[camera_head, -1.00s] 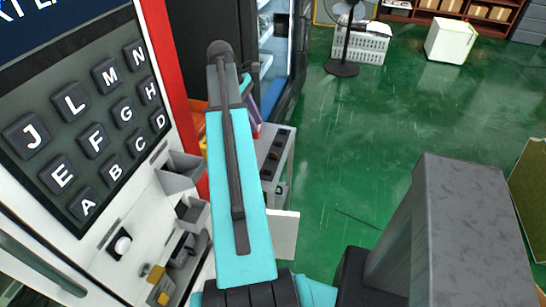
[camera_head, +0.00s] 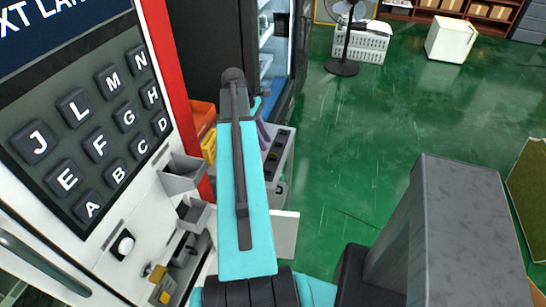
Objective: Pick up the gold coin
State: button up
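I cannot make out the gold coin in the head view. My teal arm reaches up through the middle of the picture, and its far elbow covers part of the grey cart (camera_head: 285,178) behind it. A small piece of teal arm shows just right of the elbow. My gripper is not in view, hidden behind the arm. The cart has a dark recessed top with small items too small to tell apart.
A vending machine with lettered keys (camera_head: 98,144) fills the left, with grey open trays (camera_head: 182,178) and a gold-coloured fitting (camera_head: 158,274) low on its front. An orange bin (camera_head: 203,116) stands behind my arm. A fan (camera_head: 342,66) and white crate (camera_head: 368,42) stand far back.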

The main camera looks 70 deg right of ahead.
aim_at(273, 156)
dwell(0.3)
jog(key=shift+p+x, duration=0.65)
jog(key=shift+x, duration=0.55)
jog(key=shift+p+x, duration=0.3)
jog(key=shift+x, duration=1.1)
jog(key=shift+d, duration=0.15)
grip_shut()
